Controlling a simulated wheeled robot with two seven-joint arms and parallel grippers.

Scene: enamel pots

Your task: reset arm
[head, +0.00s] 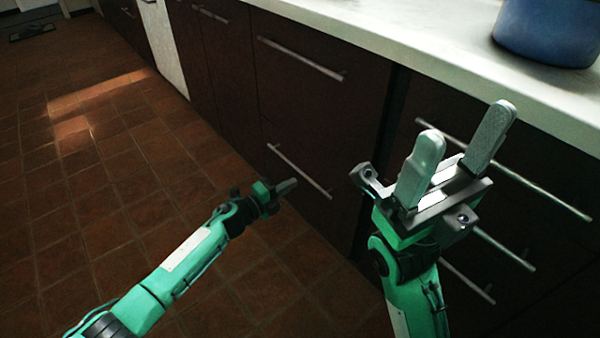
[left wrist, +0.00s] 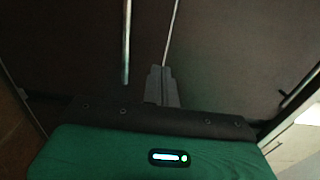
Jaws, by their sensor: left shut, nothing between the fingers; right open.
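My left gripper (head: 287,186) is low over the tiled floor, in front of the dark cabinet fronts, with its fingers together and nothing between them. In the left wrist view its closed fingers (left wrist: 162,86) point toward a dark cabinet front. My right gripper (head: 462,150) is raised close to the head camera, with its two grey fingers apart and empty. It shows in front of the drawers below the counter edge.
A blue enamel pot (head: 548,30) stands on the pale countertop (head: 425,38) at the upper right. Dark cabinets with long metal handles (head: 300,59) line the right side. The brown tiled floor (head: 75,210) to the left is clear, apart from a dark mat (head: 32,31) far off.

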